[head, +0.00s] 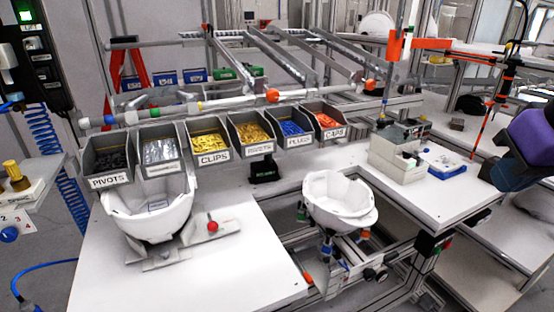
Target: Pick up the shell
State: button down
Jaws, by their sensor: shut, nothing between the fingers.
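Two white helmet shells are in the head view. One shell (160,222) sits open side up at the left, on a grey metal holder (160,258) on the white worktop, just below the bins. The other shell (340,207) sits open side up near the middle, on a fixture with coloured knobs at the gap between the worktops. A purple and dark part of my arm shows at the right edge, well apart from both shells. My gripper's fingers are not visible.
A row of labelled part bins (212,143) stands behind the shells. A red-knobbed clamp (212,227) is right of the left shell. A grey device (400,150) and a blue tray (440,162) stand on the right worktop. The left worktop's front (235,275) is clear.

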aim_at(338, 203)
jog(key=i+l+u, duration=0.15)
jog(key=l+u, duration=0.25)
jog(key=l, duration=0.4)
jog(key=l+u, duration=0.4)
jog(key=l, duration=0.4)
